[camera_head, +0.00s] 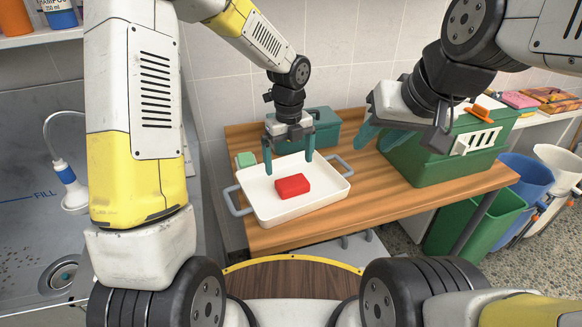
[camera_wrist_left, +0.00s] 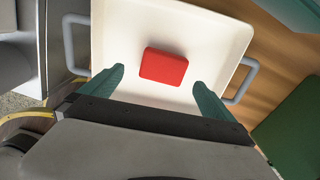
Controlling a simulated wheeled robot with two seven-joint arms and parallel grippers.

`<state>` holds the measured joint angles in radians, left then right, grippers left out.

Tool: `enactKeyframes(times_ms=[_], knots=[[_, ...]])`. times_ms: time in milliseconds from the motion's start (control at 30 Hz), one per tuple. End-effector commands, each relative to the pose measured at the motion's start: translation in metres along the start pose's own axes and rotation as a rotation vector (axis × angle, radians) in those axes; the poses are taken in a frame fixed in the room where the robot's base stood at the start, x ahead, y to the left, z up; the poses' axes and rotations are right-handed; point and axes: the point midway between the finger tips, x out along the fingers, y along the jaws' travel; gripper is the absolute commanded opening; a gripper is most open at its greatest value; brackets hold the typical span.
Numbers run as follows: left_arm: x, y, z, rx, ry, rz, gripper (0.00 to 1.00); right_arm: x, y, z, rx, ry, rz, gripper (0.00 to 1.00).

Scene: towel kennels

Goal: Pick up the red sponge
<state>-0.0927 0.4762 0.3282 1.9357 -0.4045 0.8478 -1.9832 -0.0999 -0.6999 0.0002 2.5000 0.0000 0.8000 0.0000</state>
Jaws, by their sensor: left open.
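The red sponge (camera_head: 292,186) lies flat in the white tray (camera_head: 268,212), near its middle. My left gripper (camera_head: 289,162) is open and empty over the back part of the tray, its teal fingers pointing down. In the left wrist view the sponge (camera_wrist_left: 164,66) lies beyond and between the two fingertips of the left gripper (camera_wrist_left: 158,76), apart from them. My right gripper (camera_head: 402,139) is over the green carrier at the right, with teal fingers parted and nothing seen between them.
The tray has grey side handles. A green block (camera_head: 246,160) sits behind its left corner, and a teal box (camera_head: 318,128) behind it. A large green carrier (camera_head: 440,160) stands right on the wooden table (camera_head: 350,213). Bare wood lies between tray and carrier. A sink is at left.

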Motion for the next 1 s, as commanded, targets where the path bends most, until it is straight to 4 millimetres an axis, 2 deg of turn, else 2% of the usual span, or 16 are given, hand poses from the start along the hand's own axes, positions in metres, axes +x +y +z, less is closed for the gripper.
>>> enactKeyframes(times_ms=[100,367,633,767,967,1000], knots=[[0.011,-0.004,-0.001,0.051,0.009,0.005,1.00,0.000,0.000,0.000,0.000,0.000,0.000,0.36],[0.040,-0.005,-0.002,0.053,0.010,0.006,1.00,0.000,0.000,0.000,0.000,0.000,0.000,0.36],[0.078,-0.008,-0.005,0.051,0.010,0.006,1.00,0.000,0.000,0.000,0.000,0.000,0.000,0.36],[0.085,-0.008,-0.005,0.051,0.008,0.004,1.00,0.000,0.000,0.000,0.000,0.000,0.000,0.36],[0.084,-0.008,-0.005,0.050,0.008,0.004,1.00,0.000,0.000,0.000,0.000,0.000,0.000,0.36],[0.084,-0.008,-0.005,0.050,0.008,0.004,0.92,0.000,0.000,0.000,0.000,0.000,0.000,0.36]])
